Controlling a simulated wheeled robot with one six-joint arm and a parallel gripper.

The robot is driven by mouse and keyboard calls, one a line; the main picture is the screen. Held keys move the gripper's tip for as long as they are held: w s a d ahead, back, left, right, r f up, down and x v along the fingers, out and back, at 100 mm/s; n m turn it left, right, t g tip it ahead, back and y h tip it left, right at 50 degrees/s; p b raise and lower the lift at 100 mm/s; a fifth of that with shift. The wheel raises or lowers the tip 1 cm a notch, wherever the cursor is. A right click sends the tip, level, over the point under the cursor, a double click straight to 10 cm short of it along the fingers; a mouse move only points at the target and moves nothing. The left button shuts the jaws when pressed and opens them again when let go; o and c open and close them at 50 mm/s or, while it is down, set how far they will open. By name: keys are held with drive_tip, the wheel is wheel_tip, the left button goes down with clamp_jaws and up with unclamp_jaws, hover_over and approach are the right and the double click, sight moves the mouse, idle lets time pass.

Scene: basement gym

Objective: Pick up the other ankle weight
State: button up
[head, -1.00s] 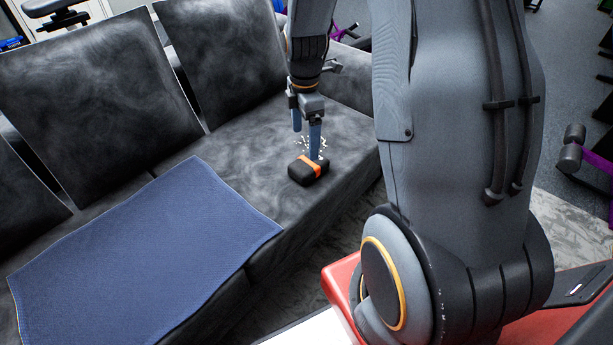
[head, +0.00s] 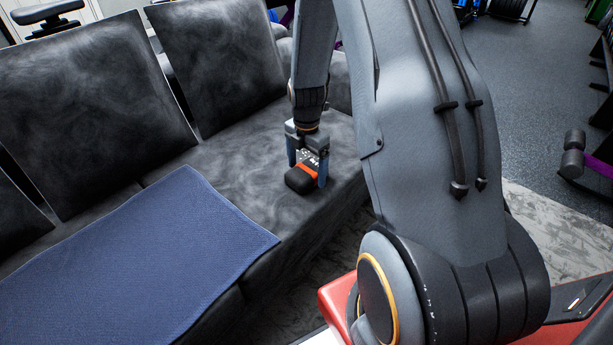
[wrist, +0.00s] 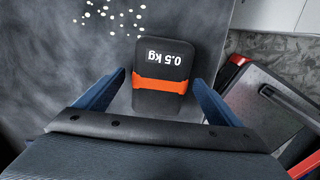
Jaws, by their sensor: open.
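A black ankle weight (head: 299,179) with an orange band lies on the dark grey sofa seat, near its front edge. In the wrist view the ankle weight (wrist: 162,64) shows the print "0.5 kg", upside down. My gripper (head: 307,172) points down at it, with one blue finger on each side. In the wrist view my gripper (wrist: 155,92) is open, and its fingers stand at the left and right of the weight's near part. I cannot tell whether either finger touches it. Only one ankle weight is in view.
A blue towel (head: 150,260) lies flat on the sofa seat to the left. The sofa (head: 235,150) has upright back cushions behind the weight. White specks (wrist: 112,18) show beside the weight. Gym equipment (head: 573,155) stands at the right.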

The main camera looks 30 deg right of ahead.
drive_tip(key=shift+f, duration=0.55)
drive_tip(key=c, duration=1.5)
drive_tip(key=shift+c, duration=0.2)
drive_tip(key=shift+w+r, duration=0.1)
drive_tip(key=shift+r, duration=0.05)
